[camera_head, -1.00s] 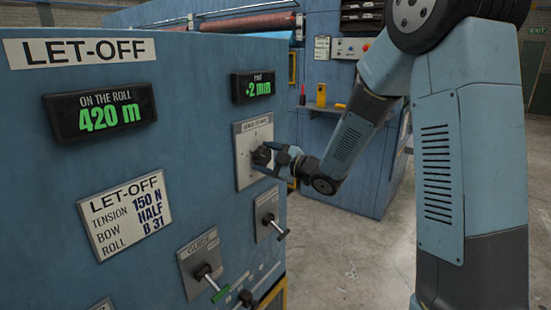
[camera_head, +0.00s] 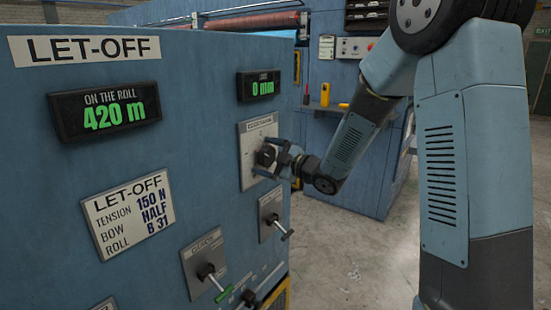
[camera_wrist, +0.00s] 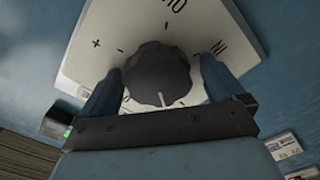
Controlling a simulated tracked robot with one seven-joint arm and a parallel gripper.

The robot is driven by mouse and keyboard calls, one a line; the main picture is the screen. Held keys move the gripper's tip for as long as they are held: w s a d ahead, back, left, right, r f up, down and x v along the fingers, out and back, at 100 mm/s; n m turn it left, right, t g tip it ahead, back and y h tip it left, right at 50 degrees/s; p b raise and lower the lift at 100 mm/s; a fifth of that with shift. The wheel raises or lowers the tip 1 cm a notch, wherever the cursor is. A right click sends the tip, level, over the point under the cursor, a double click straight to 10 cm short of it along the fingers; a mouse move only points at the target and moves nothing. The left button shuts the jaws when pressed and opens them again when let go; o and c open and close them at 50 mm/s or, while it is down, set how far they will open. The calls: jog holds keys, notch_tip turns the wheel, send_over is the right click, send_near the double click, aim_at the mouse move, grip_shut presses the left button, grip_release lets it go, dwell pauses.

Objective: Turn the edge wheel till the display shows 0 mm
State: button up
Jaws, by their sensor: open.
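The edge wheel is a dark scalloped knob (camera_wrist: 158,75) with a white pointer line, on a pale plate (camera_wrist: 100,50) in the wrist view. In the head view the knob (camera_head: 265,155) is partly hidden by my gripper (camera_head: 280,162). In the wrist view my gripper (camera_wrist: 163,92) is open, with one finger on each side of the knob. I cannot tell whether the fingers touch it.
On the same blue panel are a display (camera_head: 105,110) reading 420 m, a LET-OFF card (camera_head: 128,210), and levers (camera_head: 212,278) below. A second lever plate (camera_head: 271,214) sits just under the knob. Open floor (camera_head: 350,260) lies right of the panel.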

jog(key=shift+d, duration=0.1)
jog(key=v, duration=1.3)
jog(key=shift+s+d, duration=0.2)
jog(key=shift+s, duration=0.05)
jog(key=w+a+m, duration=0.5)
jog(key=a+m, duration=0.2)
jog(key=w+a+m, duration=0.3)
jog(key=m, duration=0.1)
jog(key=shift+w+a+r, duration=0.1)
jog(key=shift+w+a, duration=0.15)
jog(key=shift+w, duration=0.15)
dwell(0.4)
jog(key=shift+c, duration=0.2)
jog(key=c, duration=0.9)
